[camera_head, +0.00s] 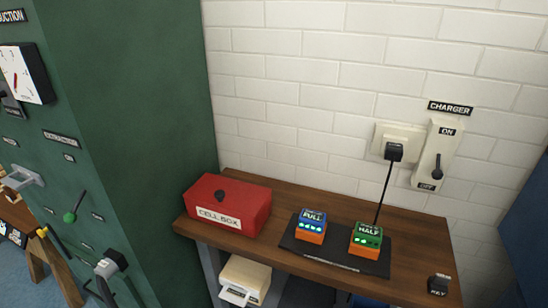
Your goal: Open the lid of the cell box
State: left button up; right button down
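The red cell box (248,198) stands on the left end of the wooden bench, close to the green cabinet. Its lid is down, and a small dark knob (220,196) sits on the top. A white label (218,217) on its front reads CELL BOX. The inside of the box is hidden. Neither of my grippers shows in the head view.
On the wooden bench (420,232), a dark mat (325,263) holds a FULL cell (311,226) and a HALF cell (366,240). A cord (384,190) runs up to a wall plug. The green cabinet (130,100) with levers bounds the left side.

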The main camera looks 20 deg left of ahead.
aim_at(239, 197)
jog(key=l+u, duration=0.1)
jog(key=u, duration=0.8)
